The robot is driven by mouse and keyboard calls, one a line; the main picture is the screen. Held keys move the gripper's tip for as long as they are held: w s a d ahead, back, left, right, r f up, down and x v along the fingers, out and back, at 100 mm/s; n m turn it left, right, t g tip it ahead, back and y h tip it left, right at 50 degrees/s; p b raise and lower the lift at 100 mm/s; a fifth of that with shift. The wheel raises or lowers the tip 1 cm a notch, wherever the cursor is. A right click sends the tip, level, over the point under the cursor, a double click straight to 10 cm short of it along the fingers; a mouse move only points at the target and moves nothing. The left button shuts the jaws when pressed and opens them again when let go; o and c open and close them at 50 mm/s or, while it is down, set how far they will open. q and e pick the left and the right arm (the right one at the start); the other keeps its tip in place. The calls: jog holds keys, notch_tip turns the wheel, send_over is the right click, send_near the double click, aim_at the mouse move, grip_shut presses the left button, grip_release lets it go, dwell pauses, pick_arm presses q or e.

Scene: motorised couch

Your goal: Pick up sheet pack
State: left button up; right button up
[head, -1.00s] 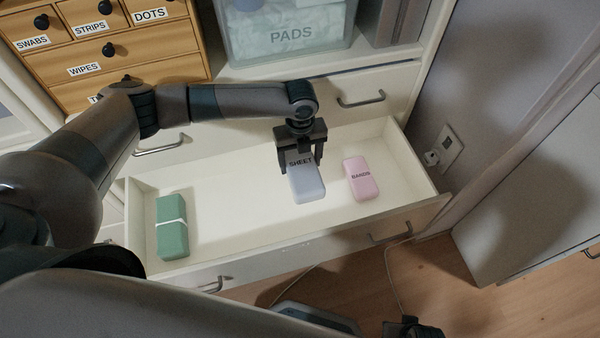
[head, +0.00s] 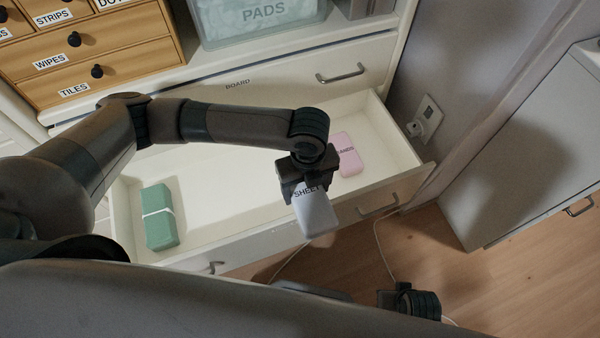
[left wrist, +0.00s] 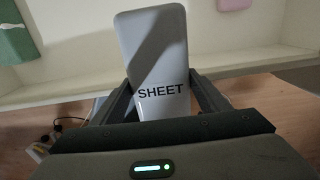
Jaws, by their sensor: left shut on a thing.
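The sheet pack (head: 317,214) is a pale grey-blue rounded block lettered SHEET. My left gripper (head: 307,185) is shut on its lettered end and holds it up at the drawer's front edge. In the left wrist view the sheet pack (left wrist: 155,50) stands between the two fingers (left wrist: 160,100). The open drawer (head: 215,195) is white and lies behind and below the pack. My right gripper (head: 410,300) shows in part at the bottom of the head view, and its fingers cannot be made out.
In the drawer, a green banded pack (head: 160,217) lies at the left and a pink BANDS pack (head: 347,154) at the right. A wooden cabinet (head: 110,50) and a PADS bin (head: 262,22) stand behind. A socket with a plug (head: 424,120) is on the right wall.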

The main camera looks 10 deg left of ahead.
pick_arm(q)
jog(key=shift+s+d, duration=0.25)
jog(key=shift+s, duration=0.05)
dwell(0.5)
